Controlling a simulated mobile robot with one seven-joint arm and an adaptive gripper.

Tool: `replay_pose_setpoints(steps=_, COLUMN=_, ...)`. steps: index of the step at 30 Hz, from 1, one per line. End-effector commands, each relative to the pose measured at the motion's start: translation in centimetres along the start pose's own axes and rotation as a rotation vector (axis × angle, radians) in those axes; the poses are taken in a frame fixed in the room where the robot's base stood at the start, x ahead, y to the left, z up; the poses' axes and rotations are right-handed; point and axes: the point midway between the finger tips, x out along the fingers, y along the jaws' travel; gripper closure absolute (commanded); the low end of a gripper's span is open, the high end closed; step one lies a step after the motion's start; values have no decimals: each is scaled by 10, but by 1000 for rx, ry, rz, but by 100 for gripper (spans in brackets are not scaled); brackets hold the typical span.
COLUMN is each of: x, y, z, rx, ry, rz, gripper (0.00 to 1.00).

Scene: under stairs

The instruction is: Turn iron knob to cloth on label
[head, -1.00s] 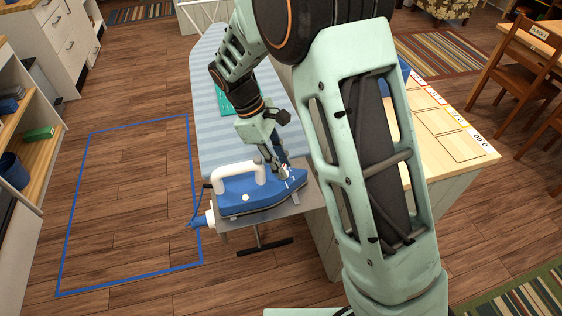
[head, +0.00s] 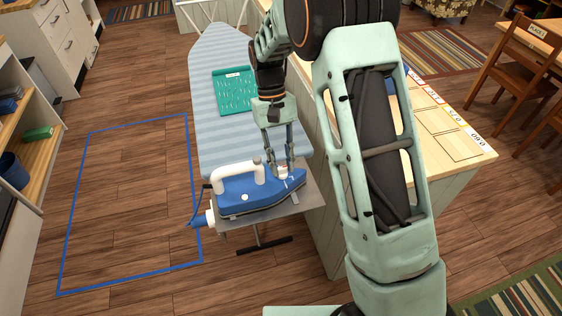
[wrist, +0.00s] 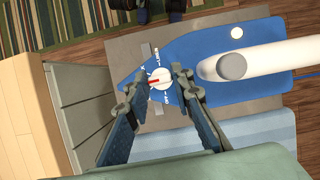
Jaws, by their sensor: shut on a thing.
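The blue iron (head: 240,192) with a white handle (head: 238,174) lies on the metal rest at the near end of the ironing board. Its white knob (wrist: 160,79) has a red pointer mark, directed left in the wrist view. Printed label words surround the knob, partly covered by my fingers and too small to read surely. My gripper (wrist: 159,80) has its two fingers on either side of the knob and is shut on it. In the head view my gripper (head: 281,172) comes down from above onto the front part of the iron.
A teal cloth-like item (head: 234,92) lies on the striped ironing board (head: 215,60). A wooden-topped cabinet (head: 440,130) with numbered places stands to the right. A blue outline (head: 120,210) marks clear floor at left. The iron's handle stands close beside my gripper.

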Motion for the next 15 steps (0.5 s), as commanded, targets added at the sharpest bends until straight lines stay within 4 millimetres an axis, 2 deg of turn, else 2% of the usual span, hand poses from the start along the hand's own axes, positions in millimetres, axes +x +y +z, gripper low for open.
replay_pose_setpoints(steps=15, x=-1, y=3, z=1, rx=389, ry=1, rz=-162, gripper=100)
